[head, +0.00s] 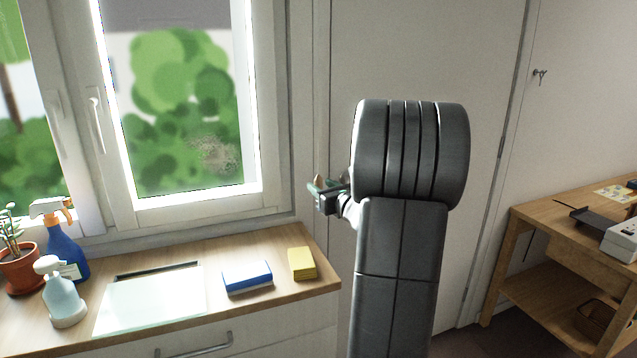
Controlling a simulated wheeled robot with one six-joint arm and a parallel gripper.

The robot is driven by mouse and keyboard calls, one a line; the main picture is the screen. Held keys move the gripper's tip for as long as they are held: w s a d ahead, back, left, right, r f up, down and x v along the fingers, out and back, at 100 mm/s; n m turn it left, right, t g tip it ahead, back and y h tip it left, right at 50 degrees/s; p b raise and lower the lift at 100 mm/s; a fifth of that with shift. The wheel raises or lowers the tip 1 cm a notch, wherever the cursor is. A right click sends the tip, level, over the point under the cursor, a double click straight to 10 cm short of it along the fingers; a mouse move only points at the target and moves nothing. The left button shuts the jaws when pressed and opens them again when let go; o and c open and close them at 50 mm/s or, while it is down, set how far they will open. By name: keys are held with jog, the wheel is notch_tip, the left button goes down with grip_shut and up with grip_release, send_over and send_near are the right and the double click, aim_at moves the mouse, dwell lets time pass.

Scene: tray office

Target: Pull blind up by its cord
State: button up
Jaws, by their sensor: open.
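My gripper (326,190) is small in the picture, just right of the window frame and beside the narrow strip of wall next to the tall cabinet. It is open, and no object shows clearly between its fingers. My arm hides part of the cabinet behind it. The window (180,205) is shut, with a white frame and handles. A dark grey band crosses the top of its right pane; I cannot tell whether it is a blind or the view outside. No cord can be made out for certain.
The wooden counter (232,311) below the window holds a blue spray bottle (66,252), a pale dispenser bottle (63,300), a potted plant (18,270), a glass sheet (150,300), a blue-white sponge (247,278) and yellow pads (302,264). A wooden table (540,225) stands right.

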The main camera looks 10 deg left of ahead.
jog(key=shift+x, duration=1.4)
grip_shut()
jog(key=shift+r, duration=0.15)
